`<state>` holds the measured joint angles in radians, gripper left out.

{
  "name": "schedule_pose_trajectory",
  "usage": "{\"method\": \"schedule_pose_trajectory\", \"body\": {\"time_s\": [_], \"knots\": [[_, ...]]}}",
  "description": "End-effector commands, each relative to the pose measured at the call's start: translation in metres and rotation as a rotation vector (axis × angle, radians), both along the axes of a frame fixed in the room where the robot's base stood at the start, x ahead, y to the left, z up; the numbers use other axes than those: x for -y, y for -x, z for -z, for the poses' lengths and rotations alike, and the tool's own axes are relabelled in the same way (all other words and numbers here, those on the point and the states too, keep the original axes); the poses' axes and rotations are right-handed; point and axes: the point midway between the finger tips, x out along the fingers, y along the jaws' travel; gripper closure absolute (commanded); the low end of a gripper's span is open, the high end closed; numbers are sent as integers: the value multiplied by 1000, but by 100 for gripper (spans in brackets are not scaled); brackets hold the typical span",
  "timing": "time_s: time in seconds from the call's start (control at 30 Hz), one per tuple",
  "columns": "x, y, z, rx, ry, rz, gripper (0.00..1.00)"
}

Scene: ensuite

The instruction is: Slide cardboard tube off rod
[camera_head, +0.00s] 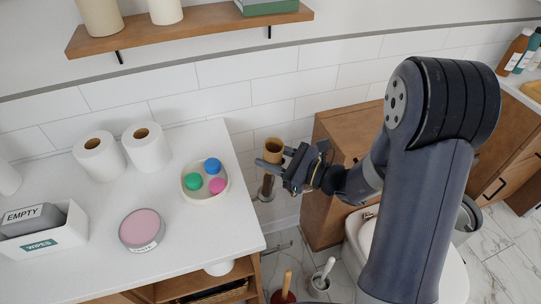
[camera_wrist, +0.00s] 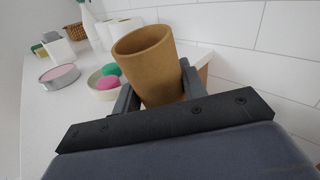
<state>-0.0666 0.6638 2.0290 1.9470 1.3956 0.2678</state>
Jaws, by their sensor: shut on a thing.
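The brown cardboard tube (camera_head: 274,146) is between the fingers of my gripper (camera_head: 271,160), just past the right edge of the white counter. In the wrist view, the tube (camera_wrist: 147,62) stands slightly tilted with its open top towards me, and my gripper (camera_wrist: 158,88) is shut on it. No rod shows inside the tube's open top.
The counter (camera_head: 95,210) holds two paper rolls (camera_head: 146,147), a dish (camera_head: 187,190) of coloured balls, a pink-topped round tin (camera_head: 141,230) and a wipes box (camera_head: 40,240). A wooden cabinet (camera_head: 340,135) and the toilet (camera_head: 355,240) stand to the right. The tiled wall is close behind.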

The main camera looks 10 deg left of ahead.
Motion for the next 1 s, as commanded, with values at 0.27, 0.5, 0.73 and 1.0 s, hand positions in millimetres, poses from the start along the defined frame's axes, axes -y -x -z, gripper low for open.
{"method": "schedule_pose_trajectory", "body": {"time_s": [0.27,0.5,0.73,1.0], "knots": [[2,4,-26,1,0,1,81],[4,8,-42,0,0,1,81],[4,9,-45,0,0,1,81],[4,9,-44,0,0,0,81]]}}
